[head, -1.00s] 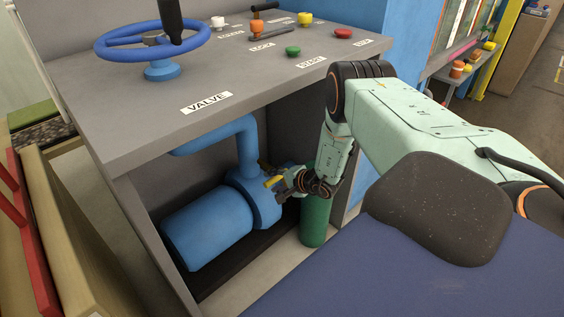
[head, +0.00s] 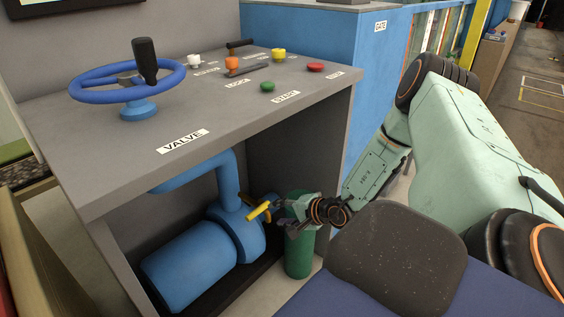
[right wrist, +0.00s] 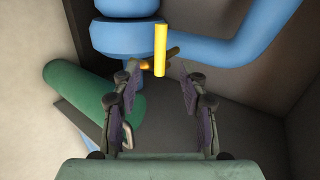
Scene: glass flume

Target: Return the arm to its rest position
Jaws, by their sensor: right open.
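My right gripper (head: 284,213) is open and empty in the head view. It is low in front of the grey console's open bay, by the blue pump and the green cylinder. A yellow lever (head: 259,211) on the blue pump (head: 190,265) is just left of the fingertips. In the right wrist view the yellow lever (right wrist: 160,50) stands ahead of the two spread fingers (right wrist: 157,100), with nothing between them. My right arm (head: 370,175) comes down from the right. My left gripper is not in view.
The grey console (head: 100,150) carries a blue handwheel (head: 97,95) and coloured buttons, including a red one (head: 315,67). The green cylinder (head: 299,262) stands close under the right gripper. A blue cabinet (head: 290,28) is behind. Floor is open at the far right.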

